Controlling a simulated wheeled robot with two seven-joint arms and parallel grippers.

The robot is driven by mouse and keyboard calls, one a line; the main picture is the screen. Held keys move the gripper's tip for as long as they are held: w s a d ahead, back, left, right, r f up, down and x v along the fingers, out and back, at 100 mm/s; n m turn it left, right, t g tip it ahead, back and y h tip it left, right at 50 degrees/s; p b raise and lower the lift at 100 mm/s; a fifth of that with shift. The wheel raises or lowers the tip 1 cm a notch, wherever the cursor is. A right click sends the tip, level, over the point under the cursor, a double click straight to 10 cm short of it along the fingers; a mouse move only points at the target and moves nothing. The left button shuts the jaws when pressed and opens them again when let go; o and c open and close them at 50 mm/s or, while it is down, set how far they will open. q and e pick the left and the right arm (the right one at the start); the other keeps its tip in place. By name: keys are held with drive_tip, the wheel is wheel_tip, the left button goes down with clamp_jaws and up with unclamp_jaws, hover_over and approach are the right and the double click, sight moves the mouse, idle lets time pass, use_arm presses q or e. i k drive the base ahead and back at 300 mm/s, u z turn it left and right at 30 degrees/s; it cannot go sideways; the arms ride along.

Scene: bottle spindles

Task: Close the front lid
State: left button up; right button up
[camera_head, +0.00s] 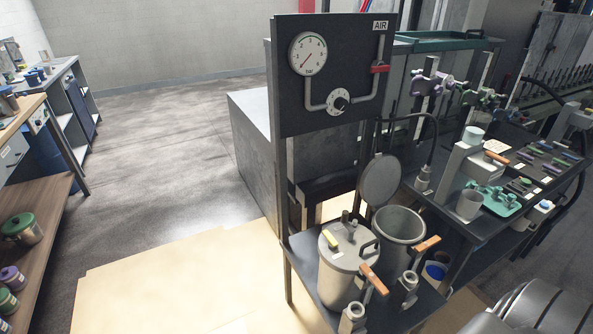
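Two grey metal pots stand side by side on a low dark shelf in the head view. The nearer left pot (340,285) has a flat lid (348,247) lying on its top, with a dark handle and small fittings on it. The pot to its right (402,236) is open at the top. A round lid (380,180) stands raised, nearly upright, at its back edge. I cannot tell whether the nearer lid is fully seated. Neither of my grippers shows in this view.
Valves with orange handles (427,244) stick out in front of the pots. A dark gauge panel (336,75) rises behind on the left. The bench to the right holds a teal tray (503,206) and a cup (469,204). Floor on the left is open.

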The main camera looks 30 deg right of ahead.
sight(382, 179)
drive_tip(key=u, duration=0.55)
drive_tip(key=i, duration=3.2)
drive_tip(key=z, duration=4.15)
